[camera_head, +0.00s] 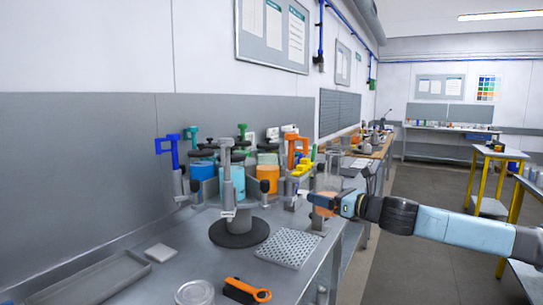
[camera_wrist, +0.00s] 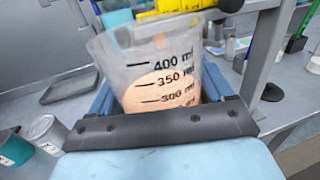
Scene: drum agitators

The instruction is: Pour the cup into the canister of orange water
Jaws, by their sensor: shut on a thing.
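My gripper (camera_head: 322,201) is shut on a clear measuring cup (camera_head: 327,178) at the right edge of the bench. In the wrist view the cup (camera_wrist: 125,70) has black ml marks and pale orange contents, and it sits between the blue fingers of my gripper (camera_wrist: 165,92). The cup looks roughly upright in the head view. The canister of orange water (camera_head: 267,175) stands on the agitator rig, left of the cup and apart from it. Its rim is partly hidden by clamps and posts.
A blue-filled canister (camera_head: 203,178) stands left on the rig. A grey post (camera_head: 228,180) on a black round base and an orange clamp (camera_head: 296,150) stand near the orange canister. A white grid mat (camera_head: 290,248), an orange-handled tool (camera_head: 246,290) and a round lidded container (camera_head: 195,293) lie in front.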

